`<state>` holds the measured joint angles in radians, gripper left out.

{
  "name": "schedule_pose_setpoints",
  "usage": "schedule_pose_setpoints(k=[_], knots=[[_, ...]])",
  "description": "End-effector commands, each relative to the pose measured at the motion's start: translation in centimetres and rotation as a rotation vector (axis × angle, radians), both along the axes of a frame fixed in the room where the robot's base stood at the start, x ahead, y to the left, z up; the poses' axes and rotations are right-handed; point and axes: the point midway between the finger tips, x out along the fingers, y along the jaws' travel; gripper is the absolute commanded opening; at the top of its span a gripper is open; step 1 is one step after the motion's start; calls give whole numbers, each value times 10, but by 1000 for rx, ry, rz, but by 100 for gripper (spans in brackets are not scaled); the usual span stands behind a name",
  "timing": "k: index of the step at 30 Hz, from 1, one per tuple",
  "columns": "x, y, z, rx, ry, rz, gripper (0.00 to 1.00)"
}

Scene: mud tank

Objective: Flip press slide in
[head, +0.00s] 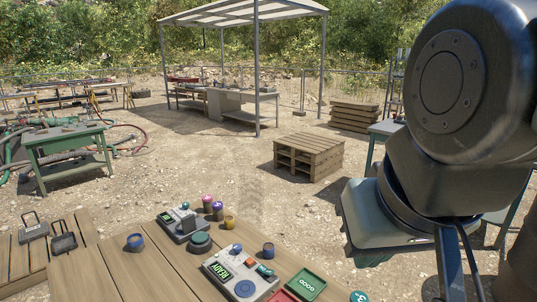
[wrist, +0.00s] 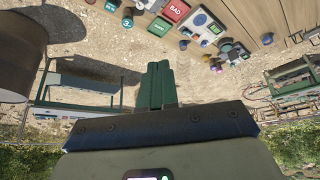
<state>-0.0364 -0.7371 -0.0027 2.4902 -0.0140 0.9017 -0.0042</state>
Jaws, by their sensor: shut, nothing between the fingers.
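A pale grey device (head: 225,281) with a green READY screen lies on the wooden table. It carries a round blue button (head: 244,288) and small red and teal controls (head: 262,269), too small to read. In the wrist view a device (wrist: 203,25) shows at the top. My gripper (wrist: 158,82) has its green fingers together, empty, over bare ground away from the table. In the head view its fingertips are hidden.
A green GOOD tray (head: 306,284) and a red tray (head: 283,296) lie at the table's right; the red tray reads BAD in the wrist view (wrist: 175,10). A pallet stack (head: 309,157) stands beyond.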

Motion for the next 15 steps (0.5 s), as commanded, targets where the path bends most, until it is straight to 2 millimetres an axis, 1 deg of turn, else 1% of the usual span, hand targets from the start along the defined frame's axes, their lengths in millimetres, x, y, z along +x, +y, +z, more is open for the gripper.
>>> schedule_pose_setpoints(k=[2, 4, 8, 9, 11, 12, 14, 15], knots=[[5, 1, -1, -9, 19, 10, 0], [17, 1, -3, -29, 56, 33, 0], [51, 6, -13, -86, 163, 106, 0], [63, 8, -19, -105, 200, 135, 0], [81, 11, -28, -133, 253, 176, 0], [93, 14, -36, -151, 288, 206, 0], [110, 18, -49, -175, 340, 249, 0], [121, 21, -59, -192, 374, 280, 0]])
